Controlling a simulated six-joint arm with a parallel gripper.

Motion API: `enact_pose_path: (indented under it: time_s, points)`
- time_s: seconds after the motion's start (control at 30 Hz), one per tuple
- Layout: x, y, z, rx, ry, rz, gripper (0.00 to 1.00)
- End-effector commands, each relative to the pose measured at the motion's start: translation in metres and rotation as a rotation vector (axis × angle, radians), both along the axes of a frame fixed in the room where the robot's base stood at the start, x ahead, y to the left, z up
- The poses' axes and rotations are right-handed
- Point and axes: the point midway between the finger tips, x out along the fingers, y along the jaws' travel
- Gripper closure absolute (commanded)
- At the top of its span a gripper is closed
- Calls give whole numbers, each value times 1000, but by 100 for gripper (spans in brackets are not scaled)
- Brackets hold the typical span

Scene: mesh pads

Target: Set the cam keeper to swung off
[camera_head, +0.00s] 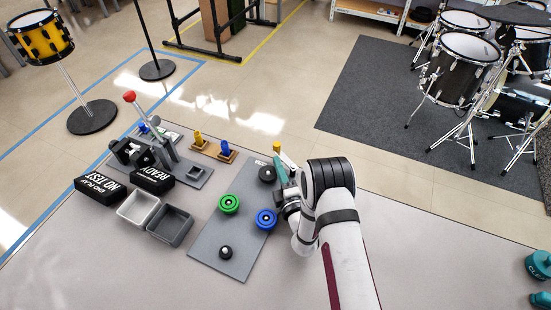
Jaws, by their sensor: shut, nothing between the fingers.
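A grey panel (214,252) lies on the table and carries a green wheel (229,203), a blue wheel (266,219) and a black knob (226,252). A dark round part (267,174) sits near the panel's far end, with a yellow-capped piece (277,147) just beyond it. I cannot tell for sure which part is the cam keeper. My gripper (281,188) is over the panel's right far edge, shut and empty, close to the dark round part. A teal piece (281,171) shows there; whether it touches my gripper is unclear. My wrist hides the area to the right.
Left of the panel are two grey open bins (138,208), black lettered blocks (100,190) and a red-tipped lever (130,97) standing up. Yellow and blue pegs (226,149) stand behind. Teal containers (540,264) are at far right. The table front is clear.

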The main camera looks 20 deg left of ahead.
Motion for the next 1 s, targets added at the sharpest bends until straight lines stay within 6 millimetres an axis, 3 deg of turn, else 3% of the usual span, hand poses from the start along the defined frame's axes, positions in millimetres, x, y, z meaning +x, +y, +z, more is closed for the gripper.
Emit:
enact_pose_path:
  time_s: [0.3, 1.0]
  points:
    - [23, 20, 0, 0, 1, 1, 100]
    - [37, 19, 0, 1, 1, 0, 100]
